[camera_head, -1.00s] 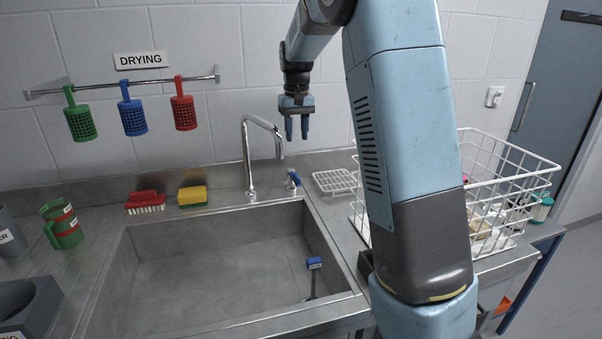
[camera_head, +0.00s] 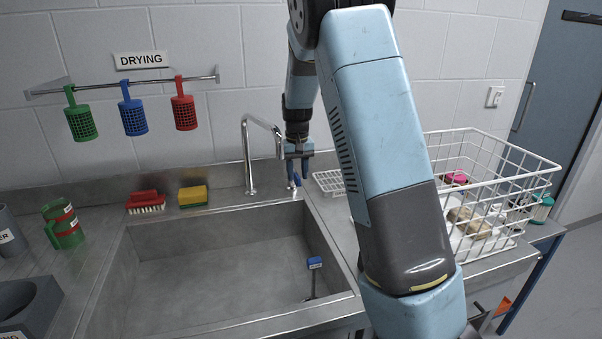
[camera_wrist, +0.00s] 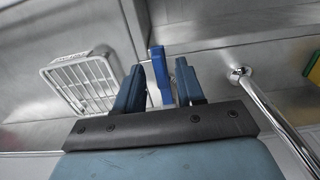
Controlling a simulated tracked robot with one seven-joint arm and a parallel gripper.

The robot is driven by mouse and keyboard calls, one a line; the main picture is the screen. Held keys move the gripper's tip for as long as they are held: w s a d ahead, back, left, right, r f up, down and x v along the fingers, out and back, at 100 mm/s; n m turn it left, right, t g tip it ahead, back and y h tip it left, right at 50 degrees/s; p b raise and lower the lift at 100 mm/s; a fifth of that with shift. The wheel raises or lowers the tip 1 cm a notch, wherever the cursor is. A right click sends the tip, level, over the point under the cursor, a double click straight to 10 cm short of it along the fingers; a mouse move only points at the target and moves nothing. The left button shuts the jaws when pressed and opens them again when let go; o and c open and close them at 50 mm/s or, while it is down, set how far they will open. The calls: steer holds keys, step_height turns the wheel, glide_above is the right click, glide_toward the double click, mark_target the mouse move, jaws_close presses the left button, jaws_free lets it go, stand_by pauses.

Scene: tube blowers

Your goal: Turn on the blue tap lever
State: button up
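The blue tap lever (camera_wrist: 158,66) stands on the sink's back ledge, to the right of the chrome tap (camera_head: 247,150) in the head view. In the head view my gripper (camera_head: 298,182) points down at the lever and largely covers it. In the wrist view my gripper (camera_wrist: 162,88) is open, with its two blue fingers apart. The lever shows in the gap between the fingers, with its tip beyond them. I cannot tell whether either finger touches it.
A white soap rack (camera_head: 330,182) lies just right of the lever. A white wire basket (camera_head: 500,190) stands further right. The tap also shows in the wrist view (camera_wrist: 270,110), close to the gripper. A red brush (camera_head: 146,202) and a yellow sponge (camera_head: 193,196) lie left of the tap.

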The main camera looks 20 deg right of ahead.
steer(key=shift+f, duration=0.2)
jaws_close()
stand_by(0.3)
stand_by(0.3)
